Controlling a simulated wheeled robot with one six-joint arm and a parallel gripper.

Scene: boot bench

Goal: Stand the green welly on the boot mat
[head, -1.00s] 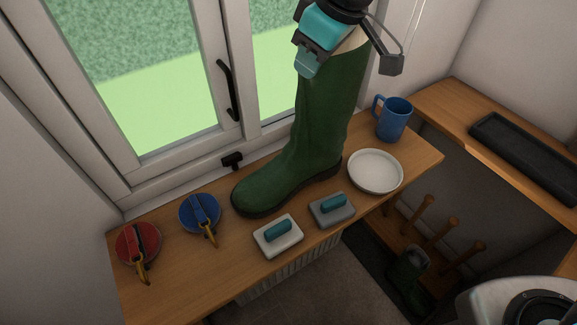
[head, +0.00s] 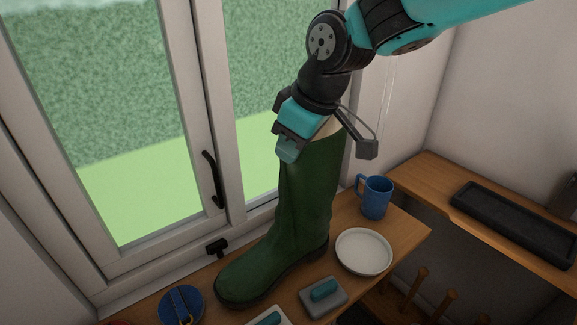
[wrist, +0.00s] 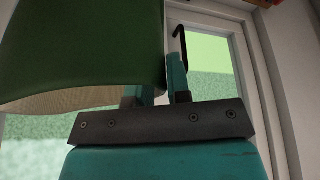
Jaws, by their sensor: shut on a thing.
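The tall green welly (head: 305,200) stands upright at the window bench, its toe to the left. I cannot tell whether its sole touches the wood. My gripper (head: 290,148) is shut on the welly's top rim, at the left side of the opening. In the wrist view, the welly's green shaft (wrist: 85,45) fills the upper left, and its edge passes at the fingers (wrist: 157,92). A black, rimmed tray that looks like the boot mat (head: 510,226) lies on the right-hand bench, with its visible part empty.
A blue mug (head: 377,198) and a white plate (head: 363,251) are right of the welly. A window handle (head: 213,180) juts out behind.

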